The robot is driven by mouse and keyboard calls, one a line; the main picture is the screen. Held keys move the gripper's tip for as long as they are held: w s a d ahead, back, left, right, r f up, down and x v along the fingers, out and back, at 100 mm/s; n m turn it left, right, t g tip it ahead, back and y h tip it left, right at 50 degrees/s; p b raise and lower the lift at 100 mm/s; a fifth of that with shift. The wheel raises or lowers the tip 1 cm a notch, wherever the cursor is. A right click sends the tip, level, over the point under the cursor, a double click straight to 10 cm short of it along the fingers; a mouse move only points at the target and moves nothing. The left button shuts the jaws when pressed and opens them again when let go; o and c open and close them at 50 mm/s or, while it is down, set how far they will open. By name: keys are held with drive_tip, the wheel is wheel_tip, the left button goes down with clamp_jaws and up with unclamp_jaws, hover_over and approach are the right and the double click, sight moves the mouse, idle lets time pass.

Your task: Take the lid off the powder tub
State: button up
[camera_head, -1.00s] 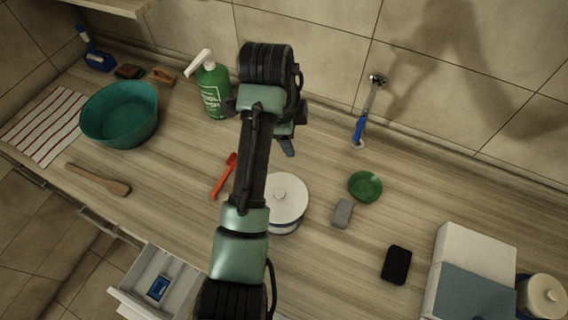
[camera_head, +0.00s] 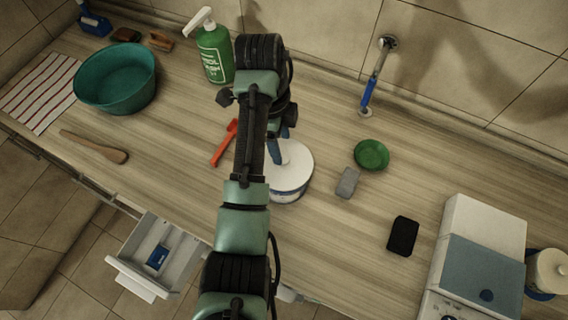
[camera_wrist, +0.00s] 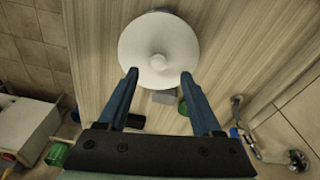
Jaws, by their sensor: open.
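The powder tub (camera_head: 291,194) is a round white tub with blue marking, standing on the counter, partly hidden by my arm. Its white lid (camera_head: 298,162) is on it. In the wrist view the lid (camera_wrist: 180,45) shows its round centre knob (camera_wrist: 158,62). My gripper (camera_wrist: 158,74) is open and empty, pointing down at the lid. Its two blue fingers lie to either side of the knob in the picture, with the knob just beyond the line of the tips. I cannot tell how high they are above the lid. In the head view my gripper (camera_head: 279,147) is over the tub.
A grey block (camera_head: 347,183), a green bowl (camera_head: 371,154) and a black sponge (camera_head: 402,235) lie right of the tub. A red scoop (camera_head: 224,143) lies left. A green bottle (camera_head: 214,55) stands behind. Another lidded jar (camera_head: 549,270) stands far right.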

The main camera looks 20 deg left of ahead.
sight(284, 159)
drive_tip(key=shift+s+d+f+p, duration=0.1)
drive_tip(key=shift+f+p, duration=0.25)
drive_tip(key=shift+p, duration=0.05)
drive_tip(key=shift+d+f+p, duration=0.15)
drive_tip(key=shift+f+p, duration=0.2)
drive_tip(key=shift+f, duration=0.75)
drive_tip(key=shift+d+f+p, duration=0.1)
drive_tip(key=shift+f+p, duration=0.25)
drive_tip(key=shift+f, duration=0.7)
drive_tip(key=shift+c, duration=0.4)
clamp_jaws()
